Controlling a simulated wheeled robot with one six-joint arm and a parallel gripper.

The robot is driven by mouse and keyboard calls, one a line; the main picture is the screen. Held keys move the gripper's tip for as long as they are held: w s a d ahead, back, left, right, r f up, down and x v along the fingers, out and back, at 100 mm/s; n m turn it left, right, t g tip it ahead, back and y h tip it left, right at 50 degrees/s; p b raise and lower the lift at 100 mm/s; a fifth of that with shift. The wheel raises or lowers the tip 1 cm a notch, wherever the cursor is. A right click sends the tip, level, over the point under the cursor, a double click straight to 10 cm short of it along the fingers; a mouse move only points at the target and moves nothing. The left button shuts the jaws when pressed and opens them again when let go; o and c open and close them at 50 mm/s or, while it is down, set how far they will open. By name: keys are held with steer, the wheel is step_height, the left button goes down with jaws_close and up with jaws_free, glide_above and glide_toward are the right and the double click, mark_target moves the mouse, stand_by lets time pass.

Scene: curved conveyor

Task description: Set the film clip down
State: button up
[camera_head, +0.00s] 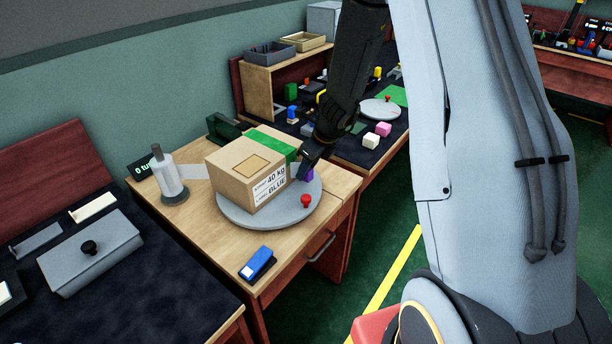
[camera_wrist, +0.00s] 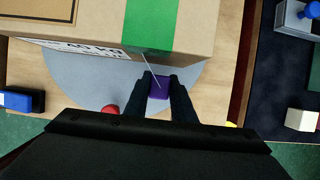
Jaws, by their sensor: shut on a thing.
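The film clip appears to be the small purple block (camera_wrist: 159,88) between my fingertips; a thin pale line runs from it up to the box in the wrist view. It also shows in the head view (camera_head: 309,175), partly hidden by my fingers. My gripper (camera_wrist: 160,86) is shut on it, close beside the cardboard box and over the grey round plate (camera_wrist: 75,85). In the head view my gripper (camera_head: 306,168) is at the box's right side. I cannot tell whether the purple block touches the plate.
The cardboard box (camera_head: 230,182) with a green strip (camera_head: 271,144) and a label stands on the round plate. A red knob (camera_head: 306,201) is at the plate's front right. A roll holder (camera_head: 168,178) stands left, and a blue stapler-like thing (camera_head: 258,263) lies in front.

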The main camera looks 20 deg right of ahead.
steer(key=shift+f, duration=1.05)
steer(key=o, duration=1.1)
steer(key=shift+f, duration=0.15)
steer(key=shift+c, duration=0.2)
steer(key=v, duration=1.2)
steer(key=s+a+r+n+g+h, duration=0.1)
steer(key=s+a+r+n, duration=0.1)
steer(key=s+n, duration=0.9)
steer(key=s+a+r+n+g+h, duration=0.1)
steer(key=s+a+r+n, duration=0.1)
steer(key=s+n, duration=0.9)
steer(key=shift+n+g+h+p, duration=0.3)
steer(key=shift+n+g+h, duration=0.1)
steer(key=shift+n, duration=3)
